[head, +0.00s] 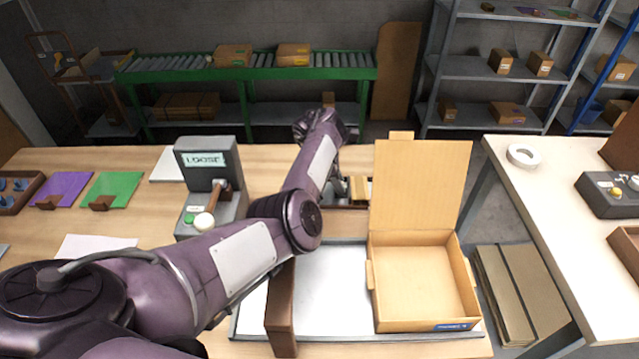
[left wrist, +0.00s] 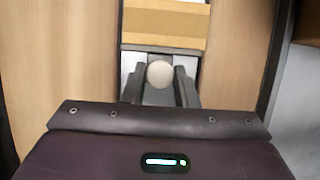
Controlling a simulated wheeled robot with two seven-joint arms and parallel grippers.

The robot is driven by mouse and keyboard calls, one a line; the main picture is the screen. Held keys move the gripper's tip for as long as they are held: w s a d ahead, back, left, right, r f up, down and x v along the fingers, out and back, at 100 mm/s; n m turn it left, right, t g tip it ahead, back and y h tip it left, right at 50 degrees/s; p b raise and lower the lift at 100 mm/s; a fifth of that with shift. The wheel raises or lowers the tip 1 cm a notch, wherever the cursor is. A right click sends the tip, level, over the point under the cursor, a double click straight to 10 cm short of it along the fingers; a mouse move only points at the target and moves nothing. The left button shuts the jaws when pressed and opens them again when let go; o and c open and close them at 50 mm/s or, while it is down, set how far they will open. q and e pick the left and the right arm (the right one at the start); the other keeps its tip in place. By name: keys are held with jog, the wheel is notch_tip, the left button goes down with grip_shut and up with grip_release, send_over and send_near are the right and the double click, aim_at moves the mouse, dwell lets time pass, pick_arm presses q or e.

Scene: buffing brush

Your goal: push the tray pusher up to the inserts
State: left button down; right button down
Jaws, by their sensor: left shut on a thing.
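In the left wrist view my left gripper (left wrist: 160,88) is shut on the pale round knob of the tray pusher (left wrist: 159,73). The cardboard inserts (left wrist: 165,22) lie just beyond the knob in the same tray, and also show in the head view (head: 359,189). A short grey strip shows between knob and inserts. The pusher's lower part is hidden by my fingers, so I cannot tell whether it touches the inserts. My right gripper is not in view.
An open carton (head: 420,283) with its lid raised stands right of my arm on a grey-white board (head: 330,290). A brown upright block (head: 281,310) stands left of it. A grey machine with a lever (head: 207,165) stands left of my forearm.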

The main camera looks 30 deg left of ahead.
pick_arm(q)
jog(key=shift+w+d, duration=0.15)
jog(key=c, duration=1.1)
grip_release()
jog(key=shift+c, duration=0.2)
jog(key=p+v, duration=0.2)
jog(key=v, duration=0.5)
jog(key=shift+r, duration=0.35)
